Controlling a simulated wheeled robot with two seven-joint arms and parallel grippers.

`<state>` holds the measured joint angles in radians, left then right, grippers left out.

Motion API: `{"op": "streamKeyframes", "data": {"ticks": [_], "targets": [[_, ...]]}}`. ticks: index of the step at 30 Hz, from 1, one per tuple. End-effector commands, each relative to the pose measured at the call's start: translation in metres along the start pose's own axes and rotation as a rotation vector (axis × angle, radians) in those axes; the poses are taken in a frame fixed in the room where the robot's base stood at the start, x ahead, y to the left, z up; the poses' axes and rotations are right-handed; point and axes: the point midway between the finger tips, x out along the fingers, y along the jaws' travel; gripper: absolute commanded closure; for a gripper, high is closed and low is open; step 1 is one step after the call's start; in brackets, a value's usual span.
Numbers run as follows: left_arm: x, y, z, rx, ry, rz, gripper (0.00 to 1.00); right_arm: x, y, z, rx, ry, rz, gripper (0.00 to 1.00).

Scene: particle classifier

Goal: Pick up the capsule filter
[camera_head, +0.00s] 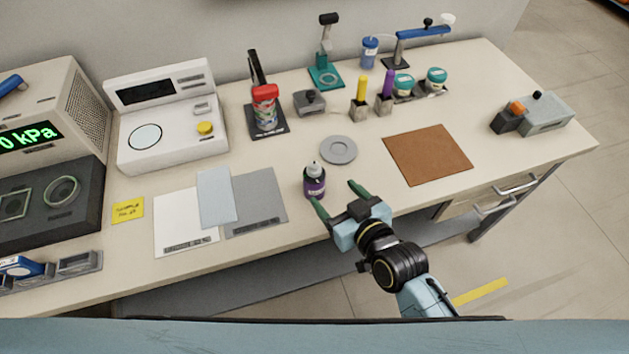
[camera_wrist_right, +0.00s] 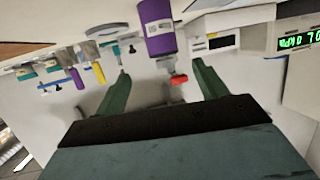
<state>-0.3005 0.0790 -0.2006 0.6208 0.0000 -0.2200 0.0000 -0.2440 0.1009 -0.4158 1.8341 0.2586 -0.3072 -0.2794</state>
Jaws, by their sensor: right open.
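A dark purple cylinder with a pale nozzle on top and a small label, which looks like the capsule filter (camera_head: 315,184), stands upright near the front edge of the bench. In the right wrist view its purple body (camera_wrist_right: 158,27) shows upside down, beyond and between the two fingertips. My right gripper (camera_head: 334,194) is open and empty, with green fingers pointing toward the bench. In the head view its left fingertip overlaps the lower side of the cylinder; I cannot tell whether they touch. The right gripper (camera_wrist_right: 160,75) also shows open in the wrist view. My left gripper is not in view.
A grey round disc (camera_head: 338,150) lies just behind the cylinder. A brown mat (camera_head: 428,154) lies to the right. Grey and white sheets (camera_head: 186,222) lie to the left. A red-topped stand (camera_head: 265,100) and several small tools stand farther back.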

Motion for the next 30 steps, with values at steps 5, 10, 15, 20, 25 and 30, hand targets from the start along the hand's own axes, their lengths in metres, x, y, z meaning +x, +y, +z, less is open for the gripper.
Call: {"op": "streamKeyframes", "data": {"ticks": [5, 10, 15, 20, 25, 30], "targets": [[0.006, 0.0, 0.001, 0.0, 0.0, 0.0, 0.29, 0.038, -0.001, 0.001, 0.001, 0.0, -0.001, 0.28], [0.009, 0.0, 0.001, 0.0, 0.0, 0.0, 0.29, 0.059, -0.001, 0.002, 0.001, -0.002, 0.0, 0.28], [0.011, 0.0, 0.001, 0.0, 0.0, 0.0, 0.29, 0.068, -0.001, 0.003, 0.0, -0.003, 0.0, 0.28], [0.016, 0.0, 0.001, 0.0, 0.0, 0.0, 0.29, 0.091, -0.005, 0.006, 0.001, -0.002, 0.0, 0.28], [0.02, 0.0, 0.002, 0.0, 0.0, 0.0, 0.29, 0.11, -0.005, 0.007, 0.002, -0.003, 0.0, 0.28], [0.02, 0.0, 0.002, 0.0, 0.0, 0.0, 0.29, 0.115, -0.005, 0.006, 0.001, -0.004, 0.0, 0.28]]}}
